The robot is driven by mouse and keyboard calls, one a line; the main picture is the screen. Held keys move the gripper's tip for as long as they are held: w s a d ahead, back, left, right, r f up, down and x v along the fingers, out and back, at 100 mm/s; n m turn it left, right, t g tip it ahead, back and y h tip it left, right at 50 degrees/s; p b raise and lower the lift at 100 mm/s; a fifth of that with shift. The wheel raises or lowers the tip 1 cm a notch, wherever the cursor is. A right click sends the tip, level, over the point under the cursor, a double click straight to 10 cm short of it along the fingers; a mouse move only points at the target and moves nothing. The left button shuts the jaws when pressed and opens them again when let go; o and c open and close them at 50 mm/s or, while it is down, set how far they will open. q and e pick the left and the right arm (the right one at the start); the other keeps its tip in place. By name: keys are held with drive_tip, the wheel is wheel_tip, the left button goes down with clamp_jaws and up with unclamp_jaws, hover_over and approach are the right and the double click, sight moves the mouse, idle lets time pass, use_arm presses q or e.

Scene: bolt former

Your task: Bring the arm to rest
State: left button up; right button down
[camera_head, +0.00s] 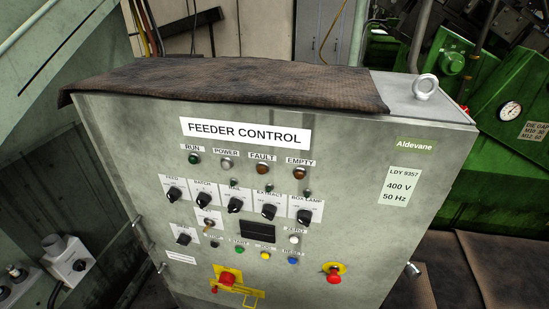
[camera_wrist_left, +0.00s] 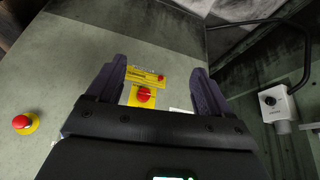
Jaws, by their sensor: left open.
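My left gripper (camera_wrist_left: 158,68) shows in the left wrist view with its two dark fingers spread apart and nothing held between them. Past the fingers is the grey feeder control cabinet (camera_head: 350,140), and its panel also shows in the wrist view (camera_wrist_left: 62,75). A red button (camera_wrist_left: 144,95) on a yellow plate appears between the fingers, with a yellow bar beside it. This red button (camera_head: 227,279) is low on the panel in the head view. I cannot tell how far the fingers are from the panel. Neither arm shows in the head view.
Another red button (camera_head: 334,276) on a yellow base is low right. Several black knobs, lamps and small buttons fill the panel. A brown cloth (camera_head: 230,82) covers most of the top, beside a lifting eye (camera_head: 425,86). Green machinery (camera_head: 490,140) stands right. A grey switch box (camera_head: 72,262) is left.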

use_arm(q)
wheel_tip(320, 180, up, 37)
drive_tip(key=s+m+g+p, duration=0.2)
drive_tip(key=p, duration=3.6)
wheel_tip(320, 180, down, 69)
drive_tip(key=b, duration=6.8)
drive_tip(key=shift+s+a+b, duration=0.2)
drive_tip(key=shift+a+b, duration=0.1)
drive_tip(key=shift+b, duration=0.1)
drive_tip(key=shift+r, duration=0.2)
